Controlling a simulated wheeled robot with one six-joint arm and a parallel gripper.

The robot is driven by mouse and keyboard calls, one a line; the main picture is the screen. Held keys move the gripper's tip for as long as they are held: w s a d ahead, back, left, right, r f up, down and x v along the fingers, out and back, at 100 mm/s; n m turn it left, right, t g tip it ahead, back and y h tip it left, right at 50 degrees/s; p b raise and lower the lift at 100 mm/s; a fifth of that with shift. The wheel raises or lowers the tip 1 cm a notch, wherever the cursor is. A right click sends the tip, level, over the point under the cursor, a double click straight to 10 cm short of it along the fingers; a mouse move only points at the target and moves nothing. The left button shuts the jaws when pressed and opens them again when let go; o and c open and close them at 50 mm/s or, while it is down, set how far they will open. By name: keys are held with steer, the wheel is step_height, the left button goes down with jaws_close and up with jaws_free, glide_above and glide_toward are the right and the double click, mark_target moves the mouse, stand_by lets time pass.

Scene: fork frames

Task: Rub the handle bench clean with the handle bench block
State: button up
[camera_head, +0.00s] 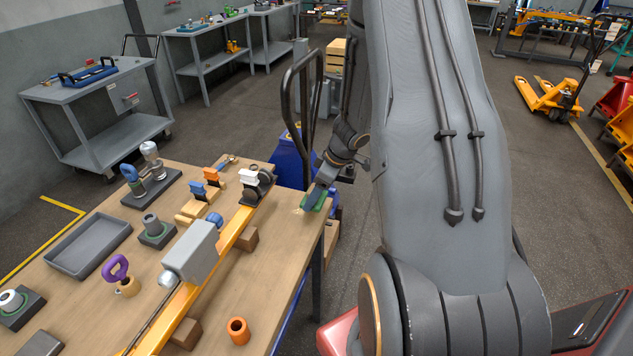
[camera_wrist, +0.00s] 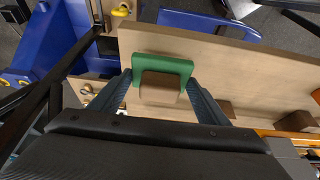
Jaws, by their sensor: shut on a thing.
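The handle bench (camera_head: 283,262) is a wooden-topped table at the left of the head view; its bare top also shows in the wrist view (camera_wrist: 225,62). My gripper (camera_head: 316,196) is low at the bench's far right corner. It is shut on the handle bench block, a green slab (camera_wrist: 160,66) with a brown grip between my two fingers. In the head view the block's green edge (camera_head: 325,203) shows at the fingertips, at or just above the top; contact is unclear. A small pale patch (camera_head: 298,211) shows on the wood beside it.
An orange rail (camera_head: 240,222) with a grey housing (camera_head: 191,252) runs along the bench. An orange ring (camera_head: 238,330), a grey tray (camera_head: 88,246) and a purple-handled tool (camera_head: 116,269) stand on it. A blue cart (camera_head: 288,160) with a dark handle is beyond the far edge.

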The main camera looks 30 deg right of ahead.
steer(key=shift+r, duration=1.55)
steer(key=shift+s, duration=0.1)
